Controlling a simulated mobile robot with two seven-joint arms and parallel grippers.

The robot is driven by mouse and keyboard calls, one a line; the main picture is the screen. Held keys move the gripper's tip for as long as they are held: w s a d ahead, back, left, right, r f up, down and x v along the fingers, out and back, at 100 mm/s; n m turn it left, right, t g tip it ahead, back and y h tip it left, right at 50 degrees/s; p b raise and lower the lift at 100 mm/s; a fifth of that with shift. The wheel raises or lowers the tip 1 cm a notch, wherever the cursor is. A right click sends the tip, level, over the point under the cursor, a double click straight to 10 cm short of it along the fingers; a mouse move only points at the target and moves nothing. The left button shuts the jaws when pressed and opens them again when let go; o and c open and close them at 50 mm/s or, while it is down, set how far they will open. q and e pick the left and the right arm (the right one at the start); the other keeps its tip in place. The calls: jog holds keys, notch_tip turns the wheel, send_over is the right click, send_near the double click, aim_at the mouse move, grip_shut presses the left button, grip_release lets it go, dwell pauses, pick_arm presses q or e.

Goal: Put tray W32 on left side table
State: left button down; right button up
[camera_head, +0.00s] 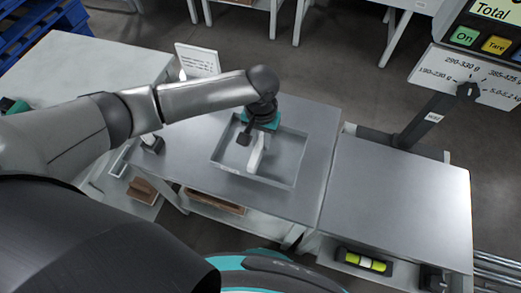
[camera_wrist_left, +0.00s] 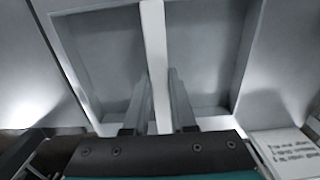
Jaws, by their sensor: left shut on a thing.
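A grey square tray (camera_head: 285,157) with low walls lies on the middle metal table (camera_head: 318,150). A white bar handle (camera_head: 257,155) crosses its middle. No W32 label can be read on it. My left gripper (camera_head: 255,137) is over the tray and shut on the handle. In the left wrist view the handle (camera_wrist_left: 155,45) runs between the two fingers (camera_wrist_left: 159,95), and the tray (camera_wrist_left: 245,60) shows empty on both sides of it. I cannot tell whether the tray is lifted at all. A pale table (camera_head: 95,75) stands at the left, with its top mostly clear. My right gripper is not in view.
A printed white card (camera_head: 197,60) stands at the back edge between the left and middle tables. A bare metal table (camera_head: 400,195) adjoins on the right, with a scale display (camera_head: 490,30) and post behind it. Blue racking (camera_head: 35,40) is at the far left.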

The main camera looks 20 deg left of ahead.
aim_at(261, 150)
pick_arm(q)
notch_tip(261, 150, down, 4)
jog(key=shift+f+b, duration=0.1)
jog(key=shift+b, duration=0.65)
jog(key=shift+f, duration=0.1)
jog(key=shift+f, duration=0.2)
jog(key=c, duration=0.7)
grip_release()
jog(key=shift+c, duration=0.2)
notch_tip(261, 150, up, 12)
jog(key=p, duration=0.4)
jog(key=shift+r, duration=0.2)
